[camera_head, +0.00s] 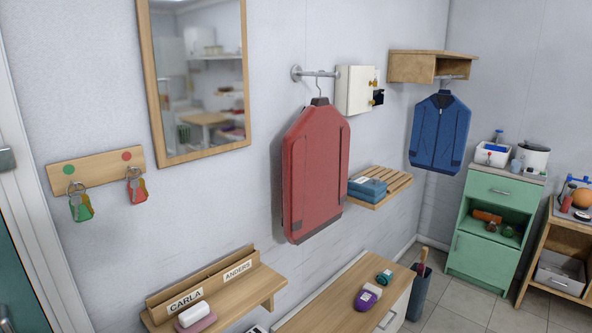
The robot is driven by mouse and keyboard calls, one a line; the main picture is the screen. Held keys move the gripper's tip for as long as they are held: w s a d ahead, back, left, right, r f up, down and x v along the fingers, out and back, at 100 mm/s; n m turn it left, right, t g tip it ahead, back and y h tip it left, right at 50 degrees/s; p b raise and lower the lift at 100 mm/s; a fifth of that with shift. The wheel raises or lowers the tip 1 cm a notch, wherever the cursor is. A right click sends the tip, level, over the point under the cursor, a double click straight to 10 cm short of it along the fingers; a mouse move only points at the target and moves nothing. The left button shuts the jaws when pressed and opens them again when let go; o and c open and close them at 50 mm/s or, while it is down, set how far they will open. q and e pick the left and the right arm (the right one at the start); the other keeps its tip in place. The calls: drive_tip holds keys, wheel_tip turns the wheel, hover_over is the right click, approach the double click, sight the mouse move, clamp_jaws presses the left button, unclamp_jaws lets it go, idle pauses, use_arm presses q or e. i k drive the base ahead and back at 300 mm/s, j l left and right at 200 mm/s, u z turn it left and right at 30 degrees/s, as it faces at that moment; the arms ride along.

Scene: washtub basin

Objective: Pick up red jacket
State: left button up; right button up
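The red jacket (315,170) hangs on a hanger from a metal wall rod (318,74), in the middle of the head view. It hangs upright, flat along the wall, and its whole front shows. Neither of my grippers shows in this view, and nothing is touching the jacket apart from its hanger.
A blue jacket (440,132) hangs under a wooden shelf (418,67) to the right. A white box (356,90) is on the wall beside the rod. A slatted shelf (393,188) holds folded blue cloth. A low cabinet (335,306) and a name-labelled shelf (262,286) are below.

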sight(314, 150)
drive_tip(key=i+l+u, duration=0.1)
drive_tip(key=i, duration=0.35)
drive_tip(key=i+l+u, duration=0.1)
drive_tip(key=i+l, duration=0.2)
drive_tip(key=i, duration=0.2)
